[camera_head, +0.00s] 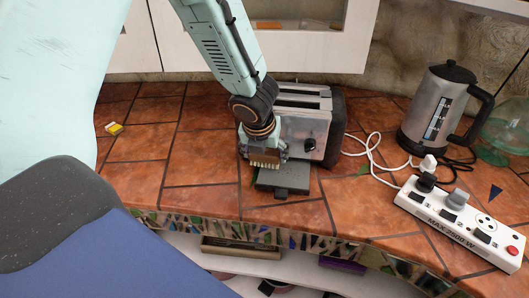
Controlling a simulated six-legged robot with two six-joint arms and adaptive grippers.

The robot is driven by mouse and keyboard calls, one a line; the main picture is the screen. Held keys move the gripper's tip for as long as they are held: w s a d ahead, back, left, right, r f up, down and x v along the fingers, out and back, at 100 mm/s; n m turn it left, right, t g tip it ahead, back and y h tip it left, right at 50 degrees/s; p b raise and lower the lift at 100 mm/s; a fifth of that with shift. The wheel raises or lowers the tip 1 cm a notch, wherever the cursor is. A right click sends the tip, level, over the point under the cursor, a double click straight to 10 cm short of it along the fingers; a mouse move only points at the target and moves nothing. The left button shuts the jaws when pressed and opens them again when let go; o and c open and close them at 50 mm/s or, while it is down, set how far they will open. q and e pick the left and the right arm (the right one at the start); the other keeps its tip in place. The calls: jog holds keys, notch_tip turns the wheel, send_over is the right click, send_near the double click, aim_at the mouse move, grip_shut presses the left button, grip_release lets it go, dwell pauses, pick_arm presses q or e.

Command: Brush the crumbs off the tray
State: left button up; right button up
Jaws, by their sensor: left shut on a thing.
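The dark grey crumb tray (297,178) sticks out from the front of a silver toaster (306,131) on the tiled counter. Its front tab points toward the counter's near edge. My left gripper (262,148) reaches down in front of the toaster, shut on a small brush (264,159) with pale bristles. The brush is at the tray's back left part; I cannot tell whether the bristles touch it. Crumbs are too small to make out clearly. The gripper hides part of the toaster's front and left side. My right gripper is not in view.
A white power strip (462,225) with plugs and a kettle (437,108) stand at the right. A white cable (371,155) runs beside the toaster. A small yellow item (114,128) lies at the left. The counter left of the tray is clear. Below is an open shelf (240,262).

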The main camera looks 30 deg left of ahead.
pick_arm(q)
jog(key=shift+s+a+f+b, duration=0.1)
jog(key=shift+a+f+b, duration=0.05)
jog(key=shift+f+b, duration=0.2)
jog(key=shift+f, duration=0.2)
jog(key=shift+f+b, duration=0.25)
jog(key=shift+b, duration=0.1)
